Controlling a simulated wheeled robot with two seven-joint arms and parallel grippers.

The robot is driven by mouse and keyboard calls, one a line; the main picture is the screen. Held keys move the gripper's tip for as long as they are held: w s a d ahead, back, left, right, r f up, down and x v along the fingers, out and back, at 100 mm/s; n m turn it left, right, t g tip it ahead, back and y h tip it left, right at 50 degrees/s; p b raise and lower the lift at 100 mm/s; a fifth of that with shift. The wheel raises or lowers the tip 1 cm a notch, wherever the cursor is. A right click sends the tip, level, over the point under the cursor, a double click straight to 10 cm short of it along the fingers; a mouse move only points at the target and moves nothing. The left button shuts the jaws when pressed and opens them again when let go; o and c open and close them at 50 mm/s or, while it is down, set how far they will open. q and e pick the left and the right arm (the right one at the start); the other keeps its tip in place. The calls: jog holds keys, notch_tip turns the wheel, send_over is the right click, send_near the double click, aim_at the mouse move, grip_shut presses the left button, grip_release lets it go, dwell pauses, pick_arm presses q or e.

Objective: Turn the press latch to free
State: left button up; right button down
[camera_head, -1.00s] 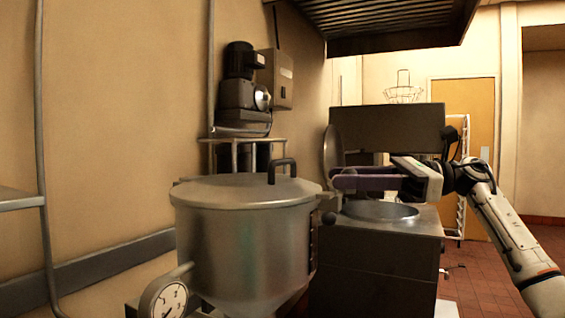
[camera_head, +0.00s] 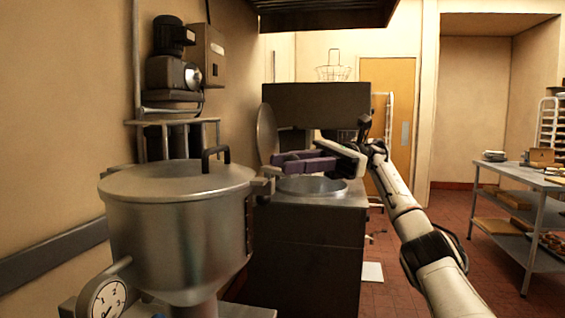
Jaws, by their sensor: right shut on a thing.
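A small light fitting, which looks like the press latch (camera_head: 267,176), sits at the right edge of the lid. My right gripper (camera_head: 280,164) reaches in from the right with its purple fingers level and pointing left. Its fingertips are at the fitting and shut on it as far as I can tell; the contact is small and partly hidden. A dark ball knob (camera_head: 262,200) shows just below. My left gripper is not in view.
A dark steel cabinet (camera_head: 305,245) with a round basin (camera_head: 310,186) and a raised box-like top (camera_head: 316,104) stands behind the gripper. A dial gauge (camera_head: 103,298) is at the lower left. A steel table (camera_head: 535,180) stands right, with open red floor before it.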

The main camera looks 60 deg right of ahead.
jog(key=c, duration=1.8)
grip_release()
jog(key=shift+f, duration=0.1)
jog(key=o, duration=0.4)
jog(key=shift+d, duration=0.15)
jog(key=shift+c, duration=0.2)
jog(key=shift+r+p, duration=0.3)
jog(key=shift+r, duration=0.25)
notch_tip(320, 180, up, 8)
jog(key=p, duration=0.4)
jog(key=shift+f, duration=0.25)
jog(key=shift+r, duration=0.75)
